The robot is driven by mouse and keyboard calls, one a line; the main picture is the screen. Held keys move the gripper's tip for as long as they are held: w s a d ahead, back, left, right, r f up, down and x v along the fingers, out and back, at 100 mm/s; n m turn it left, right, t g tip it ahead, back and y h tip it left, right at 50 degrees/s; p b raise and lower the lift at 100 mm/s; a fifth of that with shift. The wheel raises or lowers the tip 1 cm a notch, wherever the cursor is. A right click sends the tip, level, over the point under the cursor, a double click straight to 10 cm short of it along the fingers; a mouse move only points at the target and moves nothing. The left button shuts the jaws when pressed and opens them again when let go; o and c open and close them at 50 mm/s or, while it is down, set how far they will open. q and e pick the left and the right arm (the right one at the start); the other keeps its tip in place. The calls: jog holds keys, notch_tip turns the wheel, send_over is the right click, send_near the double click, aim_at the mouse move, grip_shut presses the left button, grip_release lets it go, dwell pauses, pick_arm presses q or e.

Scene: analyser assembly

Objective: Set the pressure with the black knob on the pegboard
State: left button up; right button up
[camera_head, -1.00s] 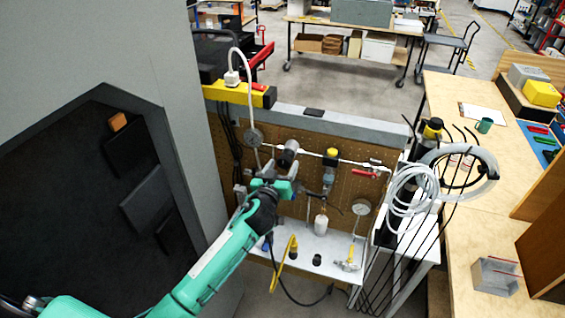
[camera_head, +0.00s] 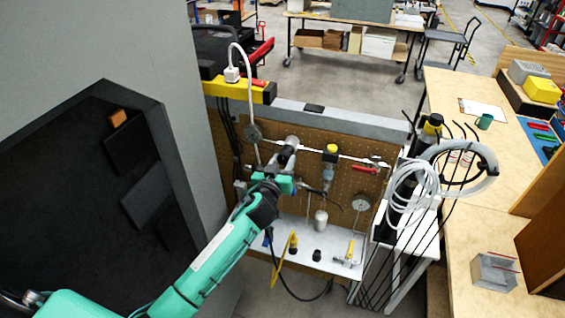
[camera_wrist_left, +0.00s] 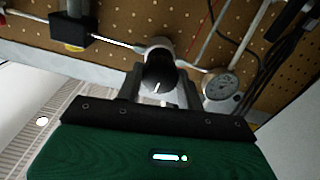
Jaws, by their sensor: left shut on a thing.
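The brown pegboard (camera_head: 342,185) carries a metal line with fittings. The black knob (camera_wrist_left: 158,75) has a white mark and sits between my fingers in the left wrist view. My left gripper (camera_head: 279,167) is shut on it, in front of the grey regulator (camera_head: 289,147); its fingers show in the left wrist view (camera_wrist_left: 157,88). In the head view the gripper hides most of the knob. A round gauge (camera_wrist_left: 221,87) is just right of the knob in the wrist view; in the head view it is left of the regulator (camera_head: 253,132). Its reading is too small to tell. My right gripper is out of view.
A yellow-topped fitting (camera_head: 331,150), red-handled valve (camera_head: 364,169) and second gauge (camera_head: 361,203) are right of the gripper. A white shelf (camera_head: 330,262) with small parts is below. Coiled clear tubing (camera_head: 418,190) hangs at right. A grey cabinet wall stands left.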

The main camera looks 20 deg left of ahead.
pick_arm(q)
jog(key=m+b, duration=0.1)
jog(key=m, duration=1.5)
jog(key=m+p, duration=0.1)
jog(key=m, duration=0.5)
jog(key=shift+m, duration=0.3)
dwell(0.4)
jog(key=o, duration=1)
jog(key=shift+s, duration=0.1)
